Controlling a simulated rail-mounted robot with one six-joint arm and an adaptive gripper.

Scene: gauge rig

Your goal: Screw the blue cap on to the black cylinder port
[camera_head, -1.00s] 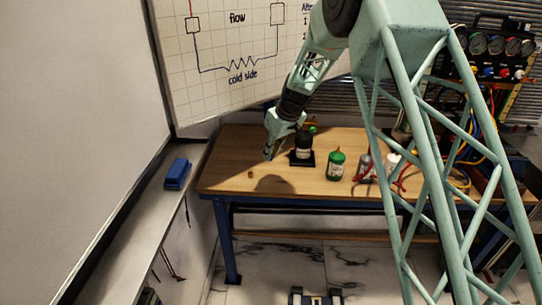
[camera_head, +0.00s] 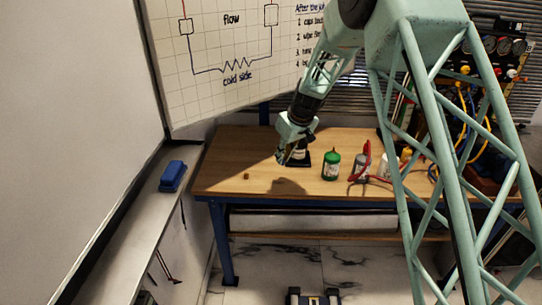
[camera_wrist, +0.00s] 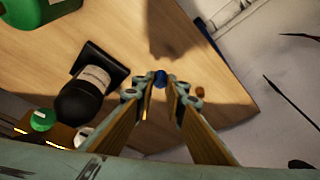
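The blue cap (camera_wrist: 160,79) shows in the wrist view between my fingertips. My gripper (camera_wrist: 163,84) looks shut on it, holding it above the table. The black cylinder (camera_wrist: 80,103) stands on a black base, left of my fingers in the wrist view and apart from them. It has a pale label. In the head view my gripper (camera_head: 281,160) partly covers the black cylinder (camera_head: 301,153). The cap cannot be made out there. I cannot make out the port on the cylinder.
The wooden table (camera_head: 225,170) also holds a green bottle (camera_head: 331,166), a grey bottle (camera_head: 360,165), red-handled pliers (camera_head: 367,155) and a small brown stopper (camera_head: 247,176). A gauge panel (camera_head: 497,60) stands at the right. The table's left part is mostly clear.

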